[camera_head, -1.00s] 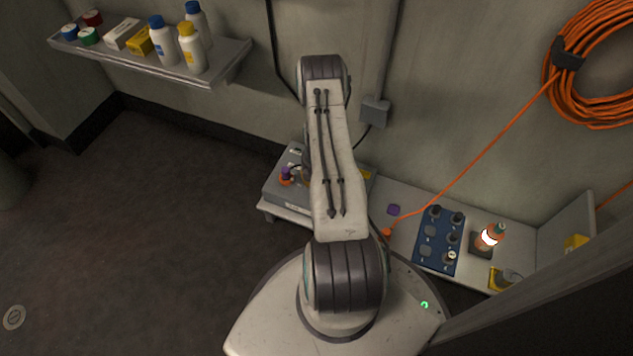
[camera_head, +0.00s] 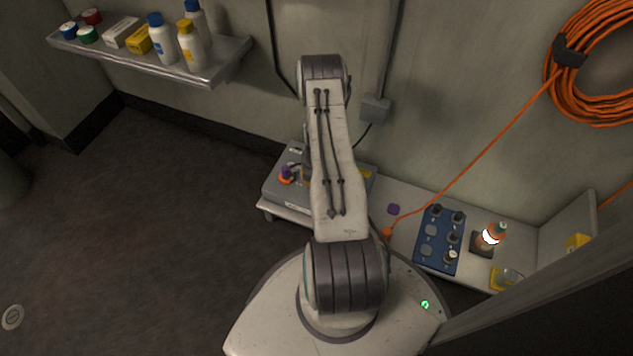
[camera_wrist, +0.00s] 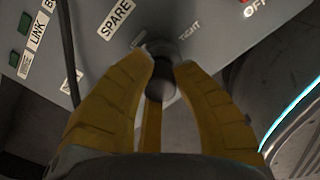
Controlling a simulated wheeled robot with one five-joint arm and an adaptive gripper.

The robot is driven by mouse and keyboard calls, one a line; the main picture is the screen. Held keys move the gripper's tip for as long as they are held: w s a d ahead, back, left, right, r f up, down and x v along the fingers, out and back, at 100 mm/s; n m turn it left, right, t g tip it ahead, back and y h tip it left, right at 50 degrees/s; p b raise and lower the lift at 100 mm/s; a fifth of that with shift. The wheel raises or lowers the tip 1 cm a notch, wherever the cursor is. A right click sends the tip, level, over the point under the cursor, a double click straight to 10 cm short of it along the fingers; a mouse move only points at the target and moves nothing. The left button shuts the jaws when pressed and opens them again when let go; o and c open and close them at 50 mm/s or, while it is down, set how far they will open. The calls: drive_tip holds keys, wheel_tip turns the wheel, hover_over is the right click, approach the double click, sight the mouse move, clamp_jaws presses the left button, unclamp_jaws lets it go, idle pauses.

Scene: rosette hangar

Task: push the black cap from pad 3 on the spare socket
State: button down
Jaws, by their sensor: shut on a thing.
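In the wrist view the black cap (camera_wrist: 160,82) is a dark cylinder between the yellow fingers of my gripper (camera_wrist: 163,66), which is shut on it. The cap is at the face of the grey panel box (camera_wrist: 85,45), just below the SPARE label (camera_wrist: 117,17). The spare socket is hidden behind the cap and fingertips, so I cannot tell whether the cap is seated. In the head view my arm covers the gripper, the cap and much of the grey box (camera_head: 284,199). The blue pad board (camera_head: 435,265) holds several dark caps, and some pads are bare.
An orange cable (camera_head: 480,155) runs down from the wall. A shelf (camera_head: 215,77) with bottles is at upper left.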

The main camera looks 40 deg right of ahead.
idle(0.3)
drive_tip(key=c, duration=1.1)
unclamp_jaws()
drive_tip(key=shift+o, duration=0.2)
wheel_tip(320, 180, up, 12)
